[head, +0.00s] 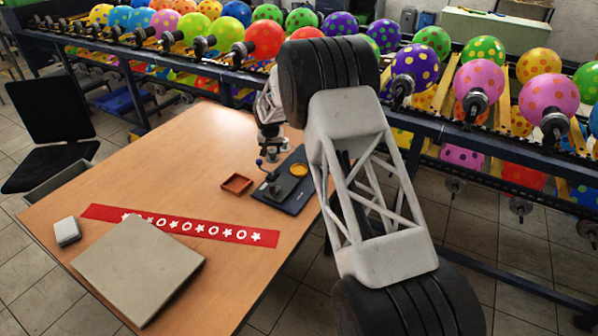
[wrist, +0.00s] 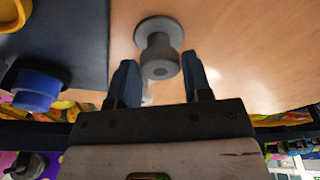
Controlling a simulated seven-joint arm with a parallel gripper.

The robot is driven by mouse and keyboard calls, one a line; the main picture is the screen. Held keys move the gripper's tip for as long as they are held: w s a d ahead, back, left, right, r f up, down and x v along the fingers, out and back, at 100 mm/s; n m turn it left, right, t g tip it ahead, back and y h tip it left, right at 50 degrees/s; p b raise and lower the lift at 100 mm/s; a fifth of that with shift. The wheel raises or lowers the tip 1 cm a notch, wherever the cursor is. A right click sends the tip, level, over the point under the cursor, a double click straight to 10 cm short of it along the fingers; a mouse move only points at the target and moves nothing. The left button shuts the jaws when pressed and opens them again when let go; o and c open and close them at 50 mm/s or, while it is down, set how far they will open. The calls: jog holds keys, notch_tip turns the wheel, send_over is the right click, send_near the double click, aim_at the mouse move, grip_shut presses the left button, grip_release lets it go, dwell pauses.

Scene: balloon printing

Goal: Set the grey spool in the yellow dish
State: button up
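The grey spool (wrist: 158,30) stands on the wooden table in the wrist view, with a wide round flange at its far end and a narrower end towards me. My gripper (wrist: 159,65) is open, its two dark fingers on either side of the spool's near end, with gaps showing; I cannot tell how deep they reach. The yellow dish (head: 299,170) sits on a dark blue plate (head: 293,197) in the head view. A piece of the dish's rim (wrist: 14,12) shows at the wrist view's upper left. In the head view my gripper is small above the table, near the plate's far edge.
A device with a blue knob (wrist: 36,85) stands on the plate beside the dish. A small reddish-brown tray (head: 236,184) lies left of the plate. A red strip with white shapes (head: 180,226), a grey slab (head: 138,268) and a small grey box (head: 66,231) lie nearer. Balloon racks stand behind.

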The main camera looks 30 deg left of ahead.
jog(key=c, duration=0.3)
jog(key=shift+c, duration=0.2)
jog(key=shift+r, duration=0.75)
dwell(0.8)
jog(key=shift+r, duration=3)
jog(key=s+d+r, duration=0.1)
jog(key=s+d, duration=0.2)
jog(key=d, duration=1.1)
jog(key=shift+d+r, duration=0.15)
jog(key=shift+r, duration=0.1)
